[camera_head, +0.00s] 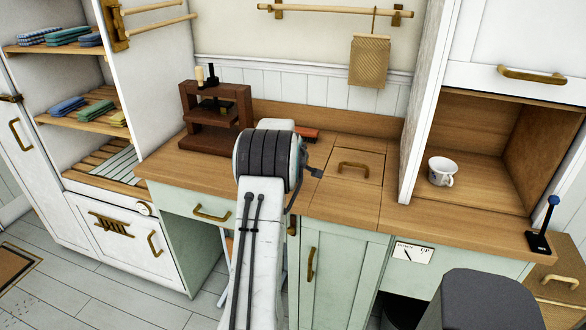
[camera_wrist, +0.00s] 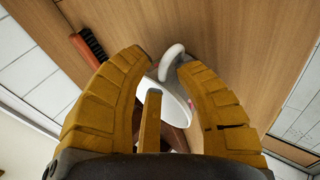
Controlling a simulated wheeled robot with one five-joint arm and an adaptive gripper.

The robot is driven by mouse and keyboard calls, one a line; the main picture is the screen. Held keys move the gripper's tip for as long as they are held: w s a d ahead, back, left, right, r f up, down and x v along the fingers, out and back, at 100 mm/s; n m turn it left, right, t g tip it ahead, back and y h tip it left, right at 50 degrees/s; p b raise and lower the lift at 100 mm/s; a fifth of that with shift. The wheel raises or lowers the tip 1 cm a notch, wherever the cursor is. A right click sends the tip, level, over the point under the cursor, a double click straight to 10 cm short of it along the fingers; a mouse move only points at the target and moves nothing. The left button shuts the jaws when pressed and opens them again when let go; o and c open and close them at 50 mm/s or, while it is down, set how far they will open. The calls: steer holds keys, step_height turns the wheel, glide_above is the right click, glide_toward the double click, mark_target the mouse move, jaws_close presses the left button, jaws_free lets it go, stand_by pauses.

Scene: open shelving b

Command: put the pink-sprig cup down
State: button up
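In the wrist view, a white cup (camera_wrist: 176,103) with a curved handle is between the fingers of my gripper (camera_wrist: 167,62). A bit of pink shows at its right side. The yellow fingers curve in around it, their tips on either side of the handle, and a third finger crosses in front. The fingers hide much of the cup. The wooden counter (camera_wrist: 235,35) lies beyond it; I cannot tell whether the cup touches it. In the head view, my arm hides the held cup and most of the gripper.
Another white patterned cup (camera_head: 442,171) stands in the open cubby at right. A red-brown rack (camera_head: 216,117) stands on the counter at left. A brush (camera_wrist: 88,50) lies near the gripper. A wooden lid with a handle (camera_head: 352,166) is right of my arm.

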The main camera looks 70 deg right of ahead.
steer(key=shift+a+r, duration=0.1)
steer(key=shift+r, duration=0.2)
steer(key=b+v, duration=0.5)
steer(key=v, duration=0.6)
steer(key=shift+a+r, duration=0.25)
steer(key=w+a+t+y, duration=0.2)
steer(key=w+a, duration=1)
steer(key=a, duration=0.1)
steer(key=w+a+f+y, duration=0.1)
steer(key=w+a, duration=0.2)
steer(key=a, duration=0.7)
steer(key=w+a+y, duration=0.2)
steer(key=a, duration=0.7)
steer(key=s+a+f+y, duration=0.1)
steer(key=s+a+f, duration=0.1)
steer(key=s+a, duration=0.2)
steer(key=s+a+f+y, duration=0.1)
steer(key=s+a+f, duration=0.1)
steer(key=a, duration=0.9)
steer(key=s+a+f+y, duration=0.1)
steer(key=s+a+f, duration=0.1)
steer(key=s+a, duration=0.3)
steer(key=a, duration=0.3)
steer(key=shift+s+f+g, duration=0.25)
steer(key=shift+s+g, duration=0.1)
steer(key=shift+g, duration=0.05)
